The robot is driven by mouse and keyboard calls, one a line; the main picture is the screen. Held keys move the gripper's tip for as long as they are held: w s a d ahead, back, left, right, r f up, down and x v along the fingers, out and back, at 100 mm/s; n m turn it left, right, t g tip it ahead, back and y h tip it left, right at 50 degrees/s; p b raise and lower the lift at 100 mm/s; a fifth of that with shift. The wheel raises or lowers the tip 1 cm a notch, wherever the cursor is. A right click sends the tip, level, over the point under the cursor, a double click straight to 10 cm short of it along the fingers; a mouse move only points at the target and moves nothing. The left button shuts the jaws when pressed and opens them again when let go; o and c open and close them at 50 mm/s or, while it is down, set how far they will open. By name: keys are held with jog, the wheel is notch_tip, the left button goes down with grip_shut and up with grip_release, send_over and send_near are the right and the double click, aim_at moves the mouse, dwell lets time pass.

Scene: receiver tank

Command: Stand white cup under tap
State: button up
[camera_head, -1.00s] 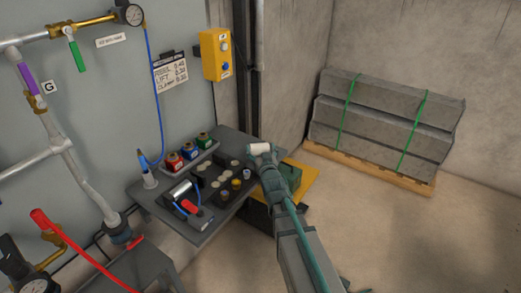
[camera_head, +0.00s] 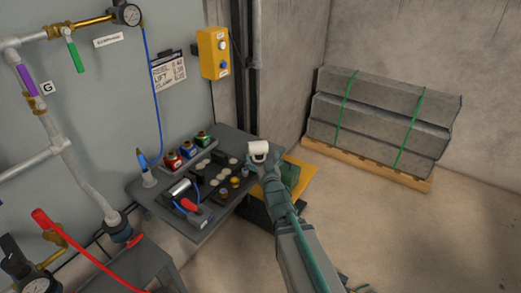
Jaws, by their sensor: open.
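A small white cup-like piece (camera_head: 258,149) shows at the far end of my arm, just over the right edge of the dark bench. It has a dark opening or notch on its lower side. My gripper (camera_head: 263,163) is open right at this white piece; its fingers are small and partly hidden, so I cannot tell whether they touch it. A green-handled valve (camera_head: 75,52) hangs on the pipe at upper left, and a red-handled valve (camera_head: 46,222) is at lower left. I cannot tell which is the tap.
The dark bench (camera_head: 160,205) holds several coloured cans, round pieces in a tray and a red-handled tool (camera_head: 190,206). Strapped grey blocks (camera_head: 385,115) stand on a pallet behind. The floor at right is clear.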

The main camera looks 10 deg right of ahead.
jog(key=shift+s+r+p, duration=0.2)
jog(key=shift+s+p, duration=0.4)
jog(key=shift+p, duration=1.35)
jog(key=shift+s+r+p, duration=0.15)
jog(key=shift+s+p, duration=0.45)
jog(key=shift+p, duration=1.35)
jog(key=s+p, duration=0.2)
jog(key=p, duration=0.1)
jog(key=shift+s+f, duration=0.2)
jog(key=shift+s, duration=0.2)
jog(key=shift+s+f+p, duration=0.1)
jog(key=shift+s+p, duration=0.05)
jog(key=shift+p, duration=0.2)
jog(key=shift+c, duration=1.2)
